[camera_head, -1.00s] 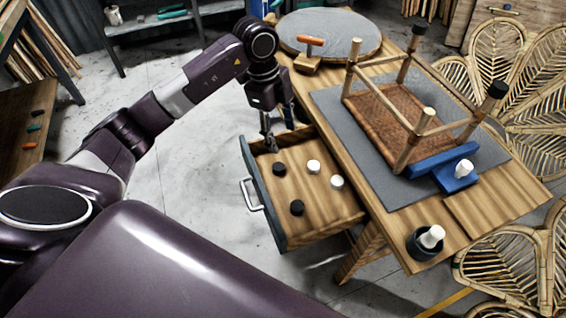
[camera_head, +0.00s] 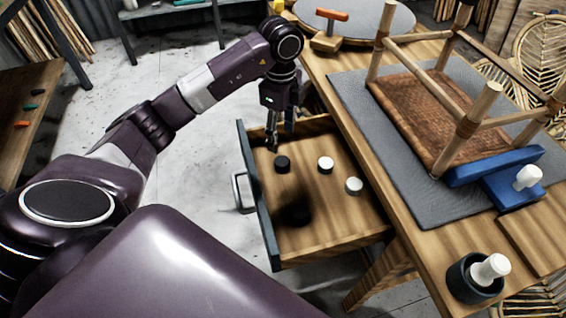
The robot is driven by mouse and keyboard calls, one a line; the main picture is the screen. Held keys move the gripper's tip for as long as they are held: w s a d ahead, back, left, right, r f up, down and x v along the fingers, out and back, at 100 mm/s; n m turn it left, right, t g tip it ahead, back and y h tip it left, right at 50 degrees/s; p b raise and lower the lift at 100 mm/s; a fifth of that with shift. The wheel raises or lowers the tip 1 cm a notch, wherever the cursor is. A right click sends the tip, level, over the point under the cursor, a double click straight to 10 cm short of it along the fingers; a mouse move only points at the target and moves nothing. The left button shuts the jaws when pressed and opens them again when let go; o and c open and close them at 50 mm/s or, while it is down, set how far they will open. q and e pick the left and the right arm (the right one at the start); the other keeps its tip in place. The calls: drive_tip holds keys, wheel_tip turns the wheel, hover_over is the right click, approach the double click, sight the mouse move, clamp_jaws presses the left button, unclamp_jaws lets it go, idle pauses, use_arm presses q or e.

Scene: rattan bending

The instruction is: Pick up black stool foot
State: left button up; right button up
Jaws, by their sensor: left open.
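One black stool foot (camera_head: 282,164) sits at the back left of the open wooden drawer (camera_head: 340,222). A second black stool foot (camera_head: 298,213) lies nearer the front, in dark shadow. Two white feet, one behind (camera_head: 325,164) and one in front (camera_head: 353,186), sit to their right. My left gripper (camera_head: 276,145) points down over the drawer's back left. Its fingers are open and empty, just above and behind the first black foot; I cannot tell the exact gap. My right gripper is out of view.
An upturned stool (camera_head: 430,110) with a woven seat rests on a grey mat (camera_head: 350,100) on the table. Blue blocks (camera_head: 490,168) and a dark cup (camera_head: 470,284) with a white piece stand nearby. The drawer's dark front wall (camera_head: 256,195) is close to my gripper.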

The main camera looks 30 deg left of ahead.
sight(282, 161)
use_arm(q)
wheel_tip(282, 161, down, 3)
drive_tip(key=shift+b, duration=0.65)
drive_tip(key=shift+w+f+b, duration=0.15)
drive_tip(key=shift+f+b, duration=0.3)
drive_tip(key=shift+f, duration=3.15)
drive_tip(key=c, duration=1)
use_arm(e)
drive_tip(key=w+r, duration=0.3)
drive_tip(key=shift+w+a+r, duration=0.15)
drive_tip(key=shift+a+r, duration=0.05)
